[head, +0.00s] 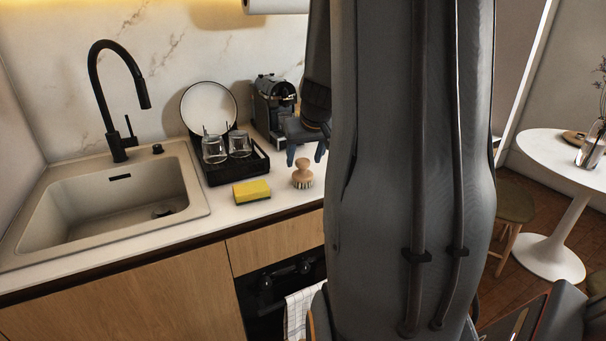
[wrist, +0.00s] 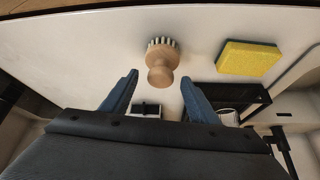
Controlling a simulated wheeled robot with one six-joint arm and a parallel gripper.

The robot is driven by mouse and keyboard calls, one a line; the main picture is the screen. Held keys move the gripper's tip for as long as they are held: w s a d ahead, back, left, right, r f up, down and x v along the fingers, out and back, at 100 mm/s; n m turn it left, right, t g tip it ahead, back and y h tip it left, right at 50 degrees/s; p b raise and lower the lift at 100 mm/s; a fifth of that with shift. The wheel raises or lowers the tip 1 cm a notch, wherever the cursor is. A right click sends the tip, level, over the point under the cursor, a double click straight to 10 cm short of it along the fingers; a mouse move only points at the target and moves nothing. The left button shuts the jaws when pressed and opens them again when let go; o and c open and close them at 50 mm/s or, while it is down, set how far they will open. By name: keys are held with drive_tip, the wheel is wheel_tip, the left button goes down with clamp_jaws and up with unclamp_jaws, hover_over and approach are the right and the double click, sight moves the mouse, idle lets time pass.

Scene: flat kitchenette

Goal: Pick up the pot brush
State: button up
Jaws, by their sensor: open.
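The pot brush (head: 303,174) stands upright on the counter in the head view, bristles down, with a round wooden knob on top. It also shows in the wrist view (wrist: 161,66), just beyond the fingertips and between their lines. My gripper (head: 306,155) is open and empty, its blue fingers above and just behind the brush in the head view. In the wrist view my gripper (wrist: 158,82) has its two fingers spread to either side of the brush's knob. I see no contact with the brush. My arm hides part of the counter to the right.
A yellow sponge (head: 251,191) lies left of the brush. Behind it stand a black dish rack (head: 237,171) with glasses and a plate, and a coffee machine (head: 273,106). The sink (head: 107,205) is at the left. The counter's front edge is close to the brush.

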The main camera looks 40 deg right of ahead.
drive_tip(key=shift+x, duration=1.45)
drive_tip(key=c, duration=1.2)
wheel_tip(320, 180, up, 10)
drive_tip(key=shift+w+r, duration=0.1)
drive_tip(key=shift+c, duration=0.2)
